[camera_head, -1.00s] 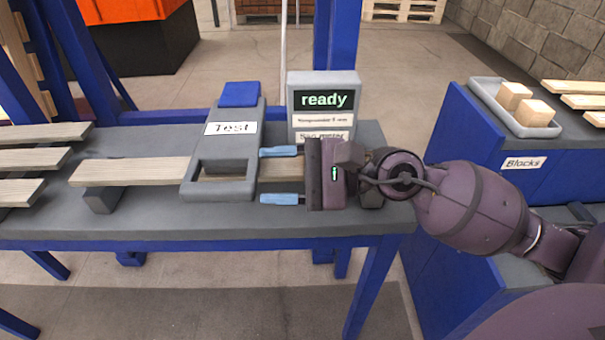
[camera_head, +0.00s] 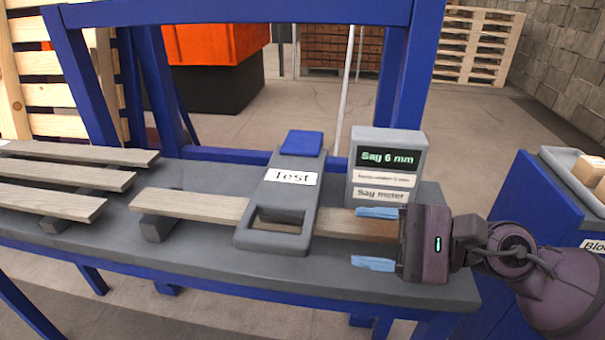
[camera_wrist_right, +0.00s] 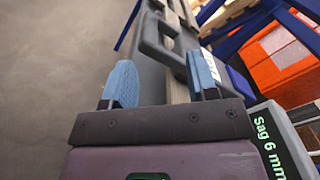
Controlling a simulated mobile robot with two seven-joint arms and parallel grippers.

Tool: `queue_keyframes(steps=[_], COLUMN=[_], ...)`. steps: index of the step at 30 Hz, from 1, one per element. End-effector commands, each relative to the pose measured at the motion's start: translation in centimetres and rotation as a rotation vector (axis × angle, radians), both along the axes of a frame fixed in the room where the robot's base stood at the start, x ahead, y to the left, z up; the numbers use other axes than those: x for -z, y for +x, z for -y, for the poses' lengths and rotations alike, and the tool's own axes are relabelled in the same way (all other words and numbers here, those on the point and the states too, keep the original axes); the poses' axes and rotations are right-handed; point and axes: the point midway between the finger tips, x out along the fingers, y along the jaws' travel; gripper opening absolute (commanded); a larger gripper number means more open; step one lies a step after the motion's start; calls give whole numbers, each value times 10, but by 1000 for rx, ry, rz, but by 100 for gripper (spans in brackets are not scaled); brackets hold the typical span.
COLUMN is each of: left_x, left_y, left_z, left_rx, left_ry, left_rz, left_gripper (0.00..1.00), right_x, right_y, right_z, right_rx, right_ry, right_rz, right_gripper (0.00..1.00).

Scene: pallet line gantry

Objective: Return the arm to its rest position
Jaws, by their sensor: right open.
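My right gripper (camera_head: 377,238) is open at the right end of a wooden board (camera_head: 195,205). Its two blue fingertips lie either side of the board's end, with gaps visible between. In the right wrist view the open fingers (camera_wrist_right: 160,80) also straddle the board (camera_wrist_right: 178,85). The sag meter (camera_head: 388,145) stands behind the board and reads "Sag 6 mm". My left gripper is not in view.
Several boards (camera_head: 70,172) lie at the bench's left. A blue frame (camera_head: 235,12) rises behind the bench. A blue cabinet with a grey tray of blocks (camera_head: 560,170) stands at the right. An orange bin (camera_head: 215,42) and pallets are farther back. The floor between bench and cabinet is clear.

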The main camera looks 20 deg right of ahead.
Motion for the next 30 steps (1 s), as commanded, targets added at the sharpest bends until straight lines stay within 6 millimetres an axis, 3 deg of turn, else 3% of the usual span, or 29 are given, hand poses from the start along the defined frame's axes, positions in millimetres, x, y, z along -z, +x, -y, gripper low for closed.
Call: queue_keyframes(steps=[4,7,11,14,17,21,28,29,30], left_x=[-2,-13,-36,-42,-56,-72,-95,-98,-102], left_y=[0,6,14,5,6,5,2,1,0], left_z=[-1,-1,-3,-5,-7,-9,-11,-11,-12], left_rx=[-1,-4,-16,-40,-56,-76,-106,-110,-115], left_ry=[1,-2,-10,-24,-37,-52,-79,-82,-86], left_rz=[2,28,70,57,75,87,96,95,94], left_gripper=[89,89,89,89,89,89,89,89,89], right_x=[-2,-10,-23,-23,-8,27,102,112,125], right_y=[-1,-3,-11,-19,-30,-55,-119,-130,-145], right_z=[1,7,26,49,71,95,103,100,95], right_rx=[6,37,120,194,262,334,396,-384,-350], right_ry=[20,135,483,855,1243,1770,2652,-2658,-2552], right_rz=[-17,-108,-383,-656,-916,-1214,-1535,1495,1375], right_gripper=[53,53,53,53,53,53,53,53,53])
